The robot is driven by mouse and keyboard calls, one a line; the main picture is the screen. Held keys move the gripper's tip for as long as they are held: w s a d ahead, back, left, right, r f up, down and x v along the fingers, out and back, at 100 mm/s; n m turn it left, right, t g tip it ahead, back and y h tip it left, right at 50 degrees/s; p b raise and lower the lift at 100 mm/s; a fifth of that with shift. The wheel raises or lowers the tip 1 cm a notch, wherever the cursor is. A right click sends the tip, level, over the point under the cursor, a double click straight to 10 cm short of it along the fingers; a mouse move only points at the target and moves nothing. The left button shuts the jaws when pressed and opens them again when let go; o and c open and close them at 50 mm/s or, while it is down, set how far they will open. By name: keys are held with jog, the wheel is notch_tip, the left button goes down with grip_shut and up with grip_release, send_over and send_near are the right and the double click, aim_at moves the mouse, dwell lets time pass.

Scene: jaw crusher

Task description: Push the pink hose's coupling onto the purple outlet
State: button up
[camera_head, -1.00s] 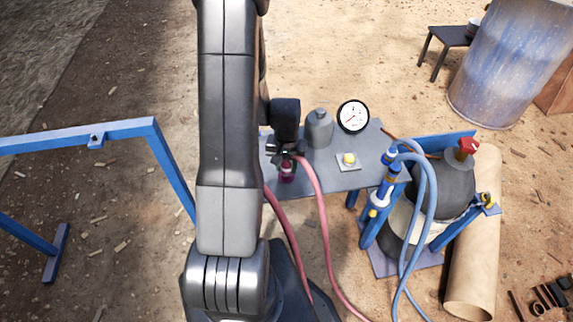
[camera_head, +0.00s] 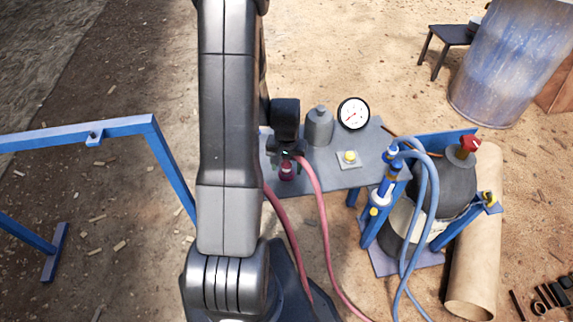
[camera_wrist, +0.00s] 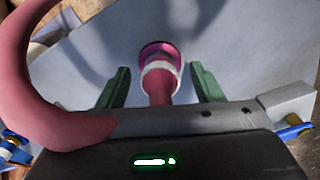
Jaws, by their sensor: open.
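My gripper (camera_head: 287,156) is open just above the purple outlet (camera_head: 286,174) on the grey table. In the wrist view, its two green fingers stand apart on either side of the pink hose's coupling (camera_wrist: 161,77), with a gap on both sides. The coupling has a pale ring and lines up against the round purple outlet (camera_wrist: 158,49) behind it. They appear to meet, but I cannot tell how deep the coupling sits. The pink hose (camera_head: 318,205) arcs from the gripper area down toward the bottom of the head view; its loop (camera_wrist: 35,105) fills the wrist view's left side.
On the table (camera_head: 330,178) stand a grey bottle (camera_head: 319,129), a pressure gauge (camera_head: 353,114) and a yellow button (camera_head: 349,157). Blue hoses (camera_head: 432,195) hang by a blue frame at the right. A blue rail frame (camera_head: 120,128) stands at the left.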

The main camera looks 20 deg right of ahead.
notch_tip(320, 180, up, 14)
jog(key=p, duration=0.1)
dwell(0.5)
jog(key=shift+f, duration=0.2)
notch_tip(320, 180, down, 14)
jog(key=shift+r+b, duration=0.2)
jog(key=shift+b, duration=0.3)
jog(key=shift+r, duration=0.15)
dwell(0.3)
